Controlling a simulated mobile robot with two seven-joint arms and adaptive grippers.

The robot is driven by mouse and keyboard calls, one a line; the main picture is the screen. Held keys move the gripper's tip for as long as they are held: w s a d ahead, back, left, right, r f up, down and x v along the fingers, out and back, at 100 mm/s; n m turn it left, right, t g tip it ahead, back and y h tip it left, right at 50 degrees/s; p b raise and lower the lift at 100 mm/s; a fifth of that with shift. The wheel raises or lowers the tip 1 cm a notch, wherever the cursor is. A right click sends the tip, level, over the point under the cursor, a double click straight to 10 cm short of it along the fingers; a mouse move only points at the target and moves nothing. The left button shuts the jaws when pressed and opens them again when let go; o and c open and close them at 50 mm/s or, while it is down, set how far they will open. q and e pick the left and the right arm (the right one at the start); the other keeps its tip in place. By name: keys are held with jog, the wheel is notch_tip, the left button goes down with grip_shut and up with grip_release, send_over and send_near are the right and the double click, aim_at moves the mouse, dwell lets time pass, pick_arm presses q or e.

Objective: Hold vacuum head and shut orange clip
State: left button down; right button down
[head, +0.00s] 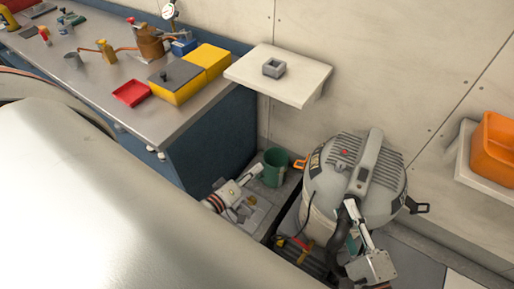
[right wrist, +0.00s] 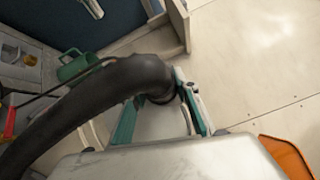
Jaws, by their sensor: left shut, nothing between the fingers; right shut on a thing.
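The vacuum (head: 322,185) stands on the floor at the right of the head view, with a grey domed head and a raised handle. The small orange clip (head: 300,164) juts out at the left of the head's rim. My left gripper (head: 258,170) is shut and empty, left of the clip and apart from it, near the green bucket. My right gripper (head: 349,205) is in front of the vacuum. In the right wrist view its teal-padded fingers (right wrist: 160,105) are shut around the end of the black hose (right wrist: 85,105). The exact contact is partly hidden.
The green bucket (head: 273,170) stands between the blue counter (head: 212,135) and the vacuum. A wall shelf (head: 305,82) overhangs behind. A black clip (head: 417,207) sticks out at the vacuum's right. An orange bin (head: 495,150) sits on a right-hand shelf.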

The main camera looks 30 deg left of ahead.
jog(key=c, duration=1.4)
grip_release()
jog(key=shift+c, duration=0.2)
jog(key=v, duration=1.2)
jog(key=o, duration=0.5)
jog(key=shift+o, duration=0.2)
